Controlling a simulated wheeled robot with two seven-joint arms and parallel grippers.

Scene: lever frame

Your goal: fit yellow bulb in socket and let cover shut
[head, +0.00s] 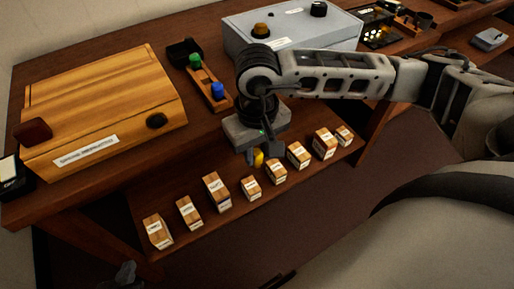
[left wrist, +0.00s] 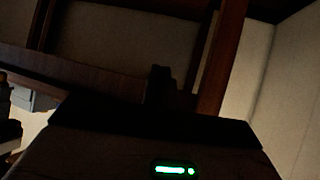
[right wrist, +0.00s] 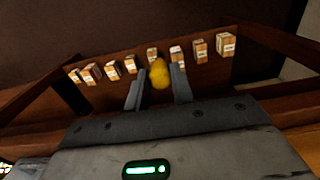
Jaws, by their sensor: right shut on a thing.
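My right gripper (head: 256,158) is shut on the yellow bulb (head: 258,154), above the row of small labelled wooden blocks. In the right wrist view the bulb (right wrist: 159,75) sits between the two grey fingers (right wrist: 158,90). My left gripper (head: 126,274) is a small dark shape at the bottom left of the head view; its fingers (left wrist: 170,88) are too dark in the left wrist view to tell open or shut. A wooden case (head: 100,95) with a labelled front, a dark red piece and a black knob lies on the table. I cannot make out the socket or its cover.
A narrow wooden rack (head: 207,82) holds a green and a blue piece. Several labelled wooden blocks (head: 215,190) stand on the lower shelf (head: 185,245). A grey box (head: 290,30) with knobs stands behind my right arm. A black piece (head: 184,51) sits beside the rack.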

